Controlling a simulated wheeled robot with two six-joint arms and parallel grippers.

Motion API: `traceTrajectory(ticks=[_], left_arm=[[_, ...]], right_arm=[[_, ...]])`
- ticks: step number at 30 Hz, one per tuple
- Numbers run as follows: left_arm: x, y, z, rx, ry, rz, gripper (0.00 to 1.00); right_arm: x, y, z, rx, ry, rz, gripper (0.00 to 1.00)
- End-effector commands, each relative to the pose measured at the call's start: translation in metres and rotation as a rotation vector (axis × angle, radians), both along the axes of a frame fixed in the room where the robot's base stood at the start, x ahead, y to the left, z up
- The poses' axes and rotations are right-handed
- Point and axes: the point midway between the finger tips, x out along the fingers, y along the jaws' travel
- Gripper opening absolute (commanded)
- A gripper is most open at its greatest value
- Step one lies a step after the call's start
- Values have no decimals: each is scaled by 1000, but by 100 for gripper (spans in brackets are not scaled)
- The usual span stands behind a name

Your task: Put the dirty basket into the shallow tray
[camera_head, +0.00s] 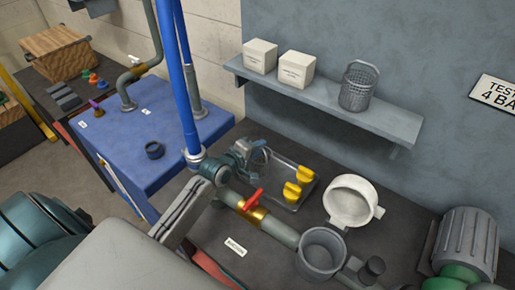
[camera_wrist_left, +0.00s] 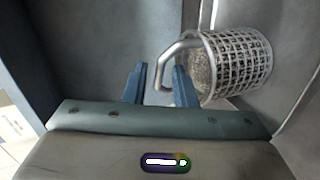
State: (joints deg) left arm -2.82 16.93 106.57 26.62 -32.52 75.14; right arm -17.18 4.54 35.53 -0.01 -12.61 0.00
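The dirty basket (camera_wrist_left: 238,62), a metal mesh cup with a bent handle, is right of my left fingers in the left wrist view. It is tipped on its side, with grey-brown matter showing in it. My left gripper (camera_wrist_left: 160,80) is open, and the handle's end lies between the fingers, close to the right one. In the head view my left gripper (camera_head: 258,152) is over the left end of the shallow tray (camera_head: 310,188). There the gripper largely hides the basket; I cannot tell whether it rests on the tray.
Yellow parts (camera_head: 298,182) lie in the tray. A clean mesh basket (camera_head: 359,86) and two white boxes (camera_head: 296,68) stand on the wall shelf (camera_head: 390,117). An open grey strainer housing (camera_head: 320,252), a red-handled valve (camera_head: 252,202) and a white ring-shaped cover (camera_head: 352,200) are nearby.

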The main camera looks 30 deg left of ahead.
Motion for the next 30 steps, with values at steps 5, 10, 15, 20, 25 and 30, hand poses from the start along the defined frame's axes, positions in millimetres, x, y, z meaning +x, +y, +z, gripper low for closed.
traceTrajectory(ticks=[5, 10, 15, 20, 25, 30], left_arm=[[0, 0, 0, 0, 0, 0, 29], [0, 0, 3, 0, -1, 0, 29], [-19, 4, 8, 4, -1, 0, 29], [-53, 10, 19, 7, 1, -3, 29], [-85, 15, 31, 7, 2, -3, 29], [-104, 19, 39, 3, 0, -1, 29]], right_arm=[[0, -2, 0, -3, 0, 1, 0], [0, -3, 1, -3, 0, 1, 0], [0, -3, -2, -3, 0, 1, 0], [0, -3, -6, -3, 0, 1, 0], [0, -2, -7, -2, 0, 1, 0], [0, 1, -6, 1, 0, 0, 0]])
